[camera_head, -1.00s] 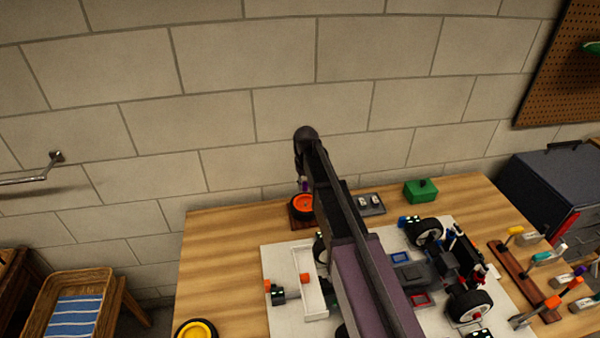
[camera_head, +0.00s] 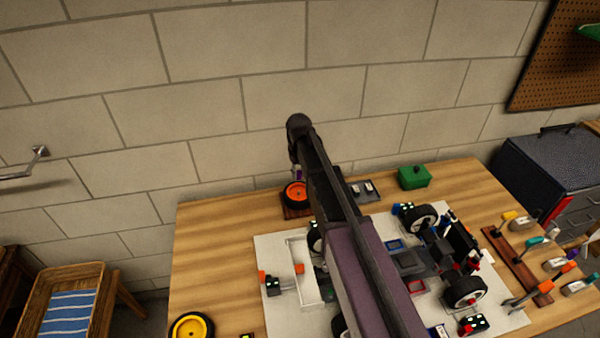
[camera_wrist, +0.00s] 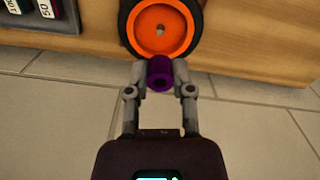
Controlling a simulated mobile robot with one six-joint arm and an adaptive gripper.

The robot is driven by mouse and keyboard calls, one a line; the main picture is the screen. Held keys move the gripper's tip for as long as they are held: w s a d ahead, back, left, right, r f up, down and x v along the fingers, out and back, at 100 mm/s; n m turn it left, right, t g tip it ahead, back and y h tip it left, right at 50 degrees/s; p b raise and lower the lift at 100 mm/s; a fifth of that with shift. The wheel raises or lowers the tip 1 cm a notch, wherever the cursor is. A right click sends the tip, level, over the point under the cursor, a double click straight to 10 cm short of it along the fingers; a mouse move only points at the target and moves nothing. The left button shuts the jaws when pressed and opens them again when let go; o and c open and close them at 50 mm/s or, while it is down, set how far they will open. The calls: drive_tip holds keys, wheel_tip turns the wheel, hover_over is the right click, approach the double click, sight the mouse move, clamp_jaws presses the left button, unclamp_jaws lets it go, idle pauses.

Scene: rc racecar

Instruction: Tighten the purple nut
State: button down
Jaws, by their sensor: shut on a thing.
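The purple nut (camera_wrist: 160,73) sits between the fingertips of my gripper (camera_wrist: 160,80) in the wrist view. The fingers are shut on it from both sides. The orange wheel with a black tire (camera_wrist: 160,28) is just beyond the nut in the wrist view, with a small light spot at its hub. The nut looks apart from the wheel's hub in this view. In the head view the orange wheel (camera_head: 296,194) stands at the table's back edge, and my arm hides most of the gripper and nut.
The wooden table (camera_head: 215,240) carries a white mat with racecar parts (camera_head: 420,250). A green box (camera_head: 414,177) stands at the back. A yellow wheel (camera_head: 191,327) lies at the front left. A tool rack (camera_head: 515,262) is at the right. A brick wall is behind.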

sight(299, 191)
drive_tip(key=shift+f+b, duration=2.45)
drive_tip(key=shift+f, duration=0.2)
drive_tip(key=shift+f+b, duration=0.75)
drive_tip(key=shift+r+p, duration=0.45)
drive_tip(key=shift+p, duration=0.05)
idle(0.3)
drive_tip(key=shift+f+b, duration=0.9)
drive_tip(key=shift+b, duration=0.05)
idle(2.1)
drive_tip(key=shift+c, duration=2)
unclamp_jaws()
drive_tip(key=shift+r, duration=0.15)
